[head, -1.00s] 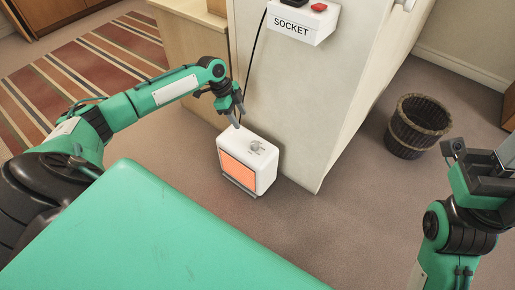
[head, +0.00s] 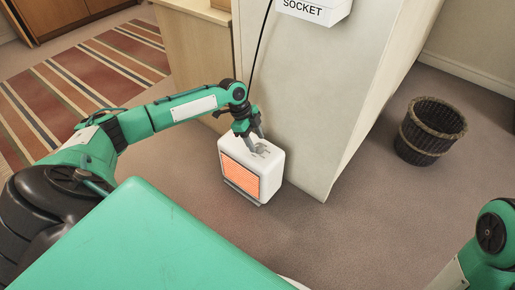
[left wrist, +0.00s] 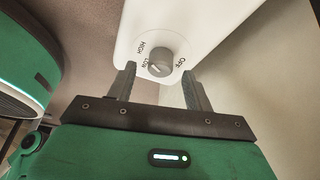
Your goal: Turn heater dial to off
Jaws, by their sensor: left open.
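The white heater (head: 268,175) stands on the floor, its front grille glowing orange. Its grey round dial (left wrist: 159,63) is on the top face, with the labels HIGH, LOW and OFF around it. A pale mark on the dial appears to face the LOW side; OFF is on the right in the left wrist view. My left gripper (head: 257,139) is just over the heater's top. In the left wrist view its two fingers (left wrist: 160,86) are apart, with the dial showing between and beyond their tips. Contact with the dial cannot be told. My right gripper is out of view.
A pale cabinet side (head: 310,100) rises right behind the heater, with a white SOCKET box (head: 318,10) on it. A black cord (head: 262,45) hangs down beside it. A wicker basket (head: 430,132) stands to the right. Open carpet lies in front of the heater.

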